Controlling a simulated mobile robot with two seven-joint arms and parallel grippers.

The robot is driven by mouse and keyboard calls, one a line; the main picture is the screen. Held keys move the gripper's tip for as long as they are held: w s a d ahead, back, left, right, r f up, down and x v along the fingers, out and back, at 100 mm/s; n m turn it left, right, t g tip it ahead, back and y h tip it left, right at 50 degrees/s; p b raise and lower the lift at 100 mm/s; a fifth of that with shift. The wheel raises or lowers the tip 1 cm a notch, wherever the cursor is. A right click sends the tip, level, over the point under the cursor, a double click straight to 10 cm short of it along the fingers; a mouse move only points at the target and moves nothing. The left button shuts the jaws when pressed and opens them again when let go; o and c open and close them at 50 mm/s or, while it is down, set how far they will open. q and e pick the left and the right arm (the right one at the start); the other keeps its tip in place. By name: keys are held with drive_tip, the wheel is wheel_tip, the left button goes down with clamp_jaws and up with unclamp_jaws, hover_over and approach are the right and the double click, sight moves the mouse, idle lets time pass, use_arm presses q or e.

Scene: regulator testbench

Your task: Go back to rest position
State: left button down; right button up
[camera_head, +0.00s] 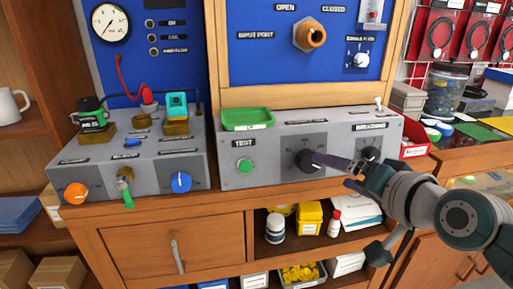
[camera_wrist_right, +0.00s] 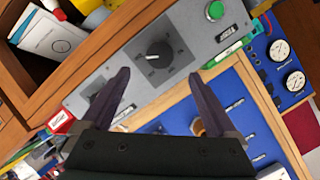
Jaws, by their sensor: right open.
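My right gripper (camera_head: 322,160) reaches in from the right of the head view, in front of the grey test panel (camera_head: 270,170). My left gripper is in neither view.
A green button (camera_head: 245,165) is left of the knob, and a green tray (camera_head: 247,118) sits on the panel top. A second grey box (camera_head: 140,165) with several knobs stands left. A red bin (camera_head: 415,143) is near my right arm. Open shelves with bottles lie below.

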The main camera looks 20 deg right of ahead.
drive_tip(key=s+a+r+n+g+y+p, duration=0.25)
drive_tip(key=s+a+n+g+p, duration=0.35)
drive_tip(key=s+a, duration=0.45)
drive_tip(key=s+a+r+n+g+h+p, duration=0.1)
drive_tip(key=s+r+n+g+p, duration=0.15)
drive_tip(key=s, duration=0.45)
drive_tip(key=s+a+r+n+g+p, duration=0.1)
drive_tip(key=s+a+r+n+g, duration=0.15)
drive_tip(key=s, duration=0.45)
wheel_tip(320, 180, up, 38)
drive_tip(key=d+p, duration=0.1)
drive_tip(key=p, duration=3.6)
drive_tip(key=shift+w+f+n+t, duration=0.15)
drive_tip(key=shift+w+n+t, duration=0.15)
drive_tip(key=shift+w+n, duration=0.1)
drive_tip(key=shift+f, duration=0.1)
